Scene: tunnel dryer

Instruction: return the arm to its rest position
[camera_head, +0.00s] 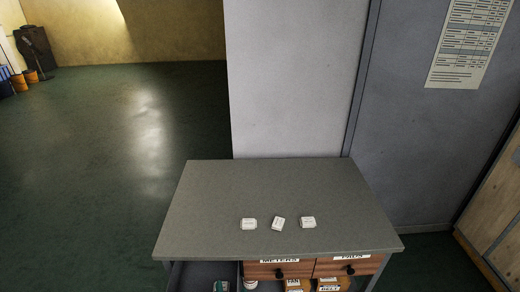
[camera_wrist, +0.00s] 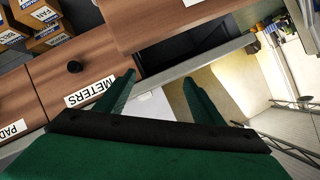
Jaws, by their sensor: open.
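My gripper (camera_wrist: 160,80) shows in the wrist view as two green fingers spread apart, with nothing visibly gripped between them. A pale flat patch shows between and behind the fingers; I cannot tell what it is. The fingers appear in front of the wooden drawer fronts, near the drawer labelled METERS (camera_wrist: 92,92). My arm and gripper do not show in the head view.
A grey table (camera_head: 225,185) carries three small white boxes (camera_head: 278,223). Beneath are METERS (camera_head: 290,270) and PADS (camera_head: 352,267) drawers and several labelled boxes (camera_wrist: 42,38). A grey cabinet (camera_head: 425,150) stands behind right. Open green floor (camera_head: 100,150) lies left.

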